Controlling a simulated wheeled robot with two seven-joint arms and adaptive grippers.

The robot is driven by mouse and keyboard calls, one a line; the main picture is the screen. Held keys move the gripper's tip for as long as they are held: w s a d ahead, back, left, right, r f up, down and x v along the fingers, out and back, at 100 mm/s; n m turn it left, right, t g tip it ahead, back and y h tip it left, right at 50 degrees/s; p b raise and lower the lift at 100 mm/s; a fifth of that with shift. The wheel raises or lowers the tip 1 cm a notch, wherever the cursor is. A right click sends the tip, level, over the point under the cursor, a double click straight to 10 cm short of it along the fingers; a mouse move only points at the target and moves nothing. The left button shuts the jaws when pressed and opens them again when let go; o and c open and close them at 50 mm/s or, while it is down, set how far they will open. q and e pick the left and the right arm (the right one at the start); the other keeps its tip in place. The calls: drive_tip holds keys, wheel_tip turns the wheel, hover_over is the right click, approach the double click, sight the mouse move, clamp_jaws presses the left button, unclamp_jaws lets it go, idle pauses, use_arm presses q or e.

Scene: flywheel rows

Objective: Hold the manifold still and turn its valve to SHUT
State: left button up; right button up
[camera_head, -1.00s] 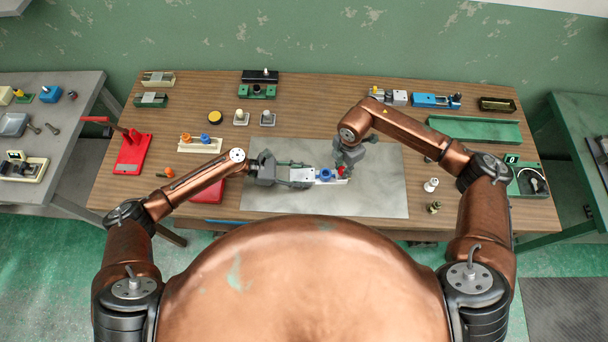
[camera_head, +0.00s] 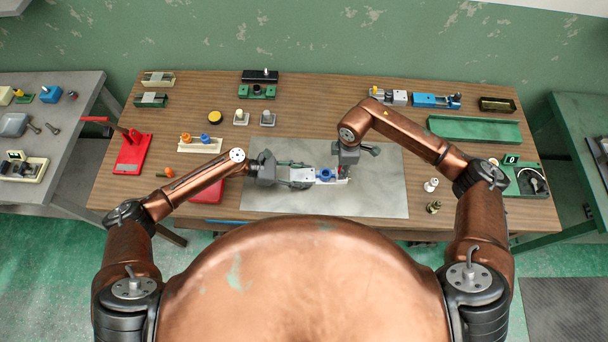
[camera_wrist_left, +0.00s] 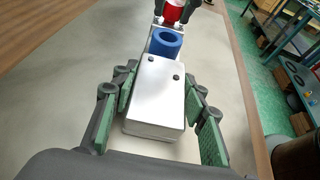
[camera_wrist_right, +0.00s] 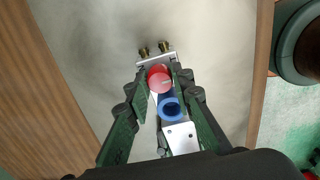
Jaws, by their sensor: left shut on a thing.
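The manifold (camera_head: 303,175) lies on the grey mat, with a silver block, a blue ring (camera_wrist_left: 165,42) and a red valve knob (camera_wrist_right: 159,78). Two brass fittings (camera_wrist_right: 155,48) show at its far end in the right wrist view. My left gripper (camera_wrist_left: 158,95) is shut on the silver block, with green pads on either side of it. My right gripper (camera_wrist_right: 162,82) is over the other end from above. Its fingers are apart and straddle the red knob, which is mostly hidden in the head view. No knob marking is readable.
The grey mat (camera_head: 385,195) is clear around the manifold. A red stand (camera_head: 132,152) and a cream block with orange and blue knobs (camera_head: 200,146) are at left. A green tray (camera_head: 475,131) is at right. A white fitting (camera_head: 431,185) and a brass fitting (camera_head: 434,207) stand right of the mat.

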drive_tip(key=o, duration=0.3)
drive_tip(key=shift+r, duration=4.05)
use_arm(q)
drive_tip(key=o, duration=1.4)
drive_tip(key=v, duration=1.2)
drive_tip(key=shift+a+f, duration=0.1)
